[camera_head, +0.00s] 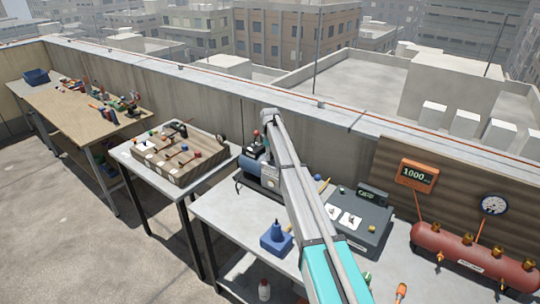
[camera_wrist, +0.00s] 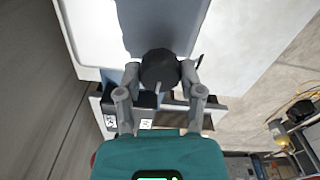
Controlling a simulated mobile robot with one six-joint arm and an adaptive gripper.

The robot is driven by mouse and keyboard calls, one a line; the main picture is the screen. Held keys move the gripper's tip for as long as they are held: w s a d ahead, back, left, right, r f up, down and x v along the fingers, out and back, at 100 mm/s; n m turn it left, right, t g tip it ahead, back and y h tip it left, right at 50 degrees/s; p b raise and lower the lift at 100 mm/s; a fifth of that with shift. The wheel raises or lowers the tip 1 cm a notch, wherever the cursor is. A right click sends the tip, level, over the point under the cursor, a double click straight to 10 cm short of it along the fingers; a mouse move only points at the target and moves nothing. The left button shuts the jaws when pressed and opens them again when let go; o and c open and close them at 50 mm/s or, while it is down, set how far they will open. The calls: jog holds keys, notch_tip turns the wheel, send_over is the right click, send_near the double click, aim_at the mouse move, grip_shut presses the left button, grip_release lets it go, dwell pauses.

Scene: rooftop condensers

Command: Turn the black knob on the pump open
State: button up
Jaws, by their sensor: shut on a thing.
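The pump (camera_head: 251,166) is a blue-grey machine on the grey table, partly hidden behind my arm in the head view. The black knob (camera_wrist: 160,66) is round and dark with a light pointer mark at its lower edge in the wrist view. My gripper (camera_wrist: 160,73) has one fingertip on each side of the knob and is shut on it. The knob and my fingertips cannot be made out in the head view, where my arm covers that spot.
A red tank (camera_head: 470,254) with brass valves is at the right. A wooden valve board (camera_head: 178,158) is on the left table. The parapet wall runs behind.

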jog(key=shift+n, duration=0.3)
jog(key=o, duration=1.2)
jog(key=shift+c, duration=0.2)
jog(key=shift+m, duration=0.5)
